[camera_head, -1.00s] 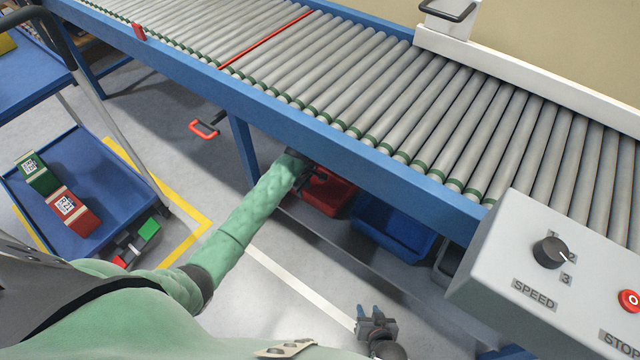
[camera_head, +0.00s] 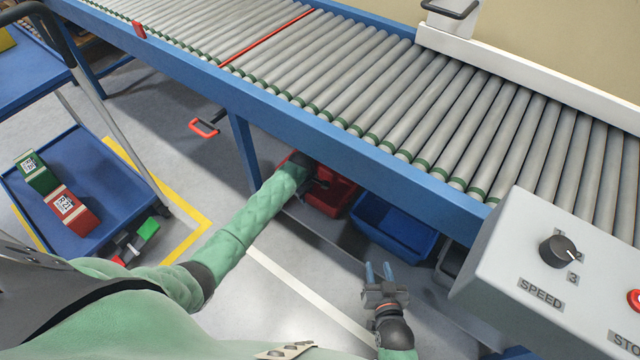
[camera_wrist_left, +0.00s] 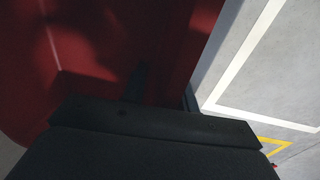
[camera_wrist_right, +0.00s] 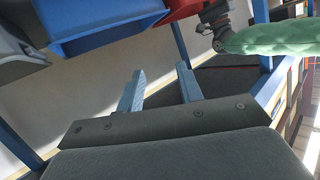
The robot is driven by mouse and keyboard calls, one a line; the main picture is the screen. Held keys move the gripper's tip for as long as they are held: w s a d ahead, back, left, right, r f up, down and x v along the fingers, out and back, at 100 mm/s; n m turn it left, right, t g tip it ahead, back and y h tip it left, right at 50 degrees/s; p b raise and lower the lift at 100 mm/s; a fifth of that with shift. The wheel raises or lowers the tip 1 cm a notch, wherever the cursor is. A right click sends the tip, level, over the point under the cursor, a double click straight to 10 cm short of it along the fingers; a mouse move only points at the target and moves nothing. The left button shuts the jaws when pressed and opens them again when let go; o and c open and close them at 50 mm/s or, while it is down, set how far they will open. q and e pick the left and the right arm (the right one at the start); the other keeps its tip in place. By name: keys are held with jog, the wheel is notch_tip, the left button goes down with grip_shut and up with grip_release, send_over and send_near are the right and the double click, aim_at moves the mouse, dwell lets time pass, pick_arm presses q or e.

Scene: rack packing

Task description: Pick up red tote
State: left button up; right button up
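The red tote (camera_head: 333,196) stands on the low shelf under the roller conveyor, partly hidden by the conveyor's blue side rail and my left arm. My left gripper (camera_head: 318,184) is at the tote's left part. In the left wrist view, the red tote wall (camera_wrist_left: 95,50) fills the left side, close to the gripper; the fingers are dark and I cannot tell whether they grip the wall. The red tote also shows at the top of the right wrist view (camera_wrist_right: 185,9). My right gripper (camera_head: 377,268) is open and empty, in front of the shelf, below the blue tote.
A blue tote (camera_head: 398,228) stands right of the red one, and a grey tote (camera_head: 452,260) beyond it. The conveyor (camera_head: 250,102) overhangs the shelf. A control box (camera_head: 545,270) is at the right. A blue cart (camera_head: 75,190) with boxes stands left.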

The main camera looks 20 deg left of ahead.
pick_arm(q)
jog(key=shift+f, duration=0.3)
grip_shut()
jog(key=shift+r, duration=0.1)
